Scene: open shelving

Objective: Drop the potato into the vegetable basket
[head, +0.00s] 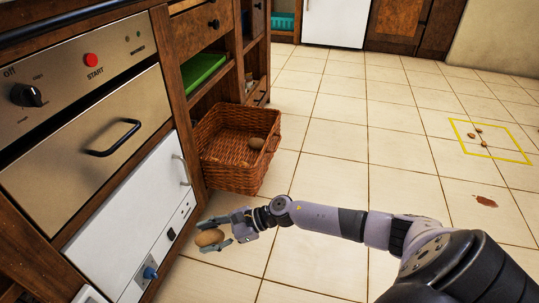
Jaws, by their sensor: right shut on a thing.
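A brown potato (209,237) is held between the fingers of my right gripper (222,233), low in front of the white appliance front. The brown wicker vegetable basket (225,178) stands on the tiled floor against the cabinets, beyond and above the gripper in the picture. One potato-like item (256,143) lies inside the basket near its right side. The held potato is apart from the basket, on its near side. My left gripper is not in view.
A cabinet with an oven panel (85,70) and a white drawer front (135,220) borders the left. A yellow square outline (490,156) on the floor holds several small brown items. A reddish-brown patch (485,201) lies nearer. The middle floor (335,150) is clear.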

